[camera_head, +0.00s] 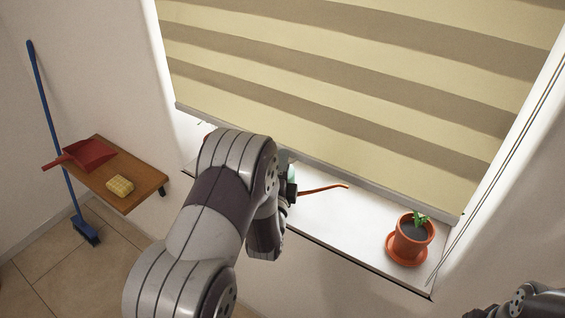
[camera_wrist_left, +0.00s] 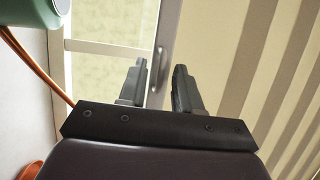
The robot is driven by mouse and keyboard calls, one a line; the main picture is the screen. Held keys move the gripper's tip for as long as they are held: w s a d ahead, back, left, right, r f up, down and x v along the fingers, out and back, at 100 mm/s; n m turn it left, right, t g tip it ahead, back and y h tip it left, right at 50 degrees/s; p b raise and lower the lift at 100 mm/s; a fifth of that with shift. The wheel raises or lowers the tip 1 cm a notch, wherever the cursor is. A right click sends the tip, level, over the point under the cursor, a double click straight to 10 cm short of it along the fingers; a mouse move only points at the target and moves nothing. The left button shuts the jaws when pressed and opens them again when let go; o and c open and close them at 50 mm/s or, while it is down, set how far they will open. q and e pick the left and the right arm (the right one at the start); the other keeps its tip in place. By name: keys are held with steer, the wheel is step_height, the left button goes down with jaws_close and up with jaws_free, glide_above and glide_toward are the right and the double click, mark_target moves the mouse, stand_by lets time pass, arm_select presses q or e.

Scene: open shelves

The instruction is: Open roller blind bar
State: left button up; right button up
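The striped beige and brown roller blind (camera_head: 340,75) hangs down over most of the window. Its grey bottom bar (camera_head: 330,171) runs along the lower edge, just above the sill; my left arm hides part of it. In the head view my arm hides most of this gripper.
A potted plant (camera_head: 411,237) stands on the white sill (camera_head: 340,210). A teal object (camera_wrist_left: 75,10) and an orange curved rod (camera_head: 322,188) are close to my left gripper. A wooden shelf (camera_head: 142,180) at left holds a red dustpan (camera_head: 88,154) and yellow sponge (camera_head: 120,186).

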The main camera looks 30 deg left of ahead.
arm_select(q)
jaws_close()
stand_by(1.4)
